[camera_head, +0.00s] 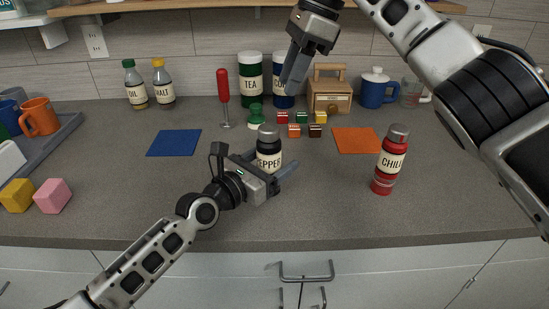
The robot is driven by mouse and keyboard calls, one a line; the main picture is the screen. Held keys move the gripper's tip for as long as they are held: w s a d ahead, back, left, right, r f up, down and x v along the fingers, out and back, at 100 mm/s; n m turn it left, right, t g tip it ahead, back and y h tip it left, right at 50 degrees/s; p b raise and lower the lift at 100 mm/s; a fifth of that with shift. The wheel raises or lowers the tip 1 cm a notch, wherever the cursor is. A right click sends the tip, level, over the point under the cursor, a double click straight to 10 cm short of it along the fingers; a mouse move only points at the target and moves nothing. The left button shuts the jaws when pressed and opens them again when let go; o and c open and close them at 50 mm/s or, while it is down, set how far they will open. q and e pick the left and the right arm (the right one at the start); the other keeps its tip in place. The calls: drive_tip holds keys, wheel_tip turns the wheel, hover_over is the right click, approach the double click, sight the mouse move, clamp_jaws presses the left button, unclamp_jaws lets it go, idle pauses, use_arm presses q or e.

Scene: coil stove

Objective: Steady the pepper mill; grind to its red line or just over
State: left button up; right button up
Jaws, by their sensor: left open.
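The pepper mill (268,145) stands upright in the middle of the counter, with a grey top and a dark body with a cream label reading "PEPPER". My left gripper (278,173) is open at the mill's lower part, and its near finger hides the base. I cannot tell whether the fingers touch the mill. No red line can be made out on the mill. My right gripper (293,72) is raised above the back of the counter, in front of the blue canister, pointing down. Whether its fingers are apart cannot be told.
A red chili mill (390,160) stands to the right. Blue (174,143) and orange (357,140) mats flank the middle. The front counter is mostly clear.

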use_arm(q)
drive_tip(key=shift+w+d, duration=0.3)
drive_tip(key=shift+c, duration=0.3)
drive_tip(key=c, duration=1)
drive_tip(key=shift+c, duration=0.2)
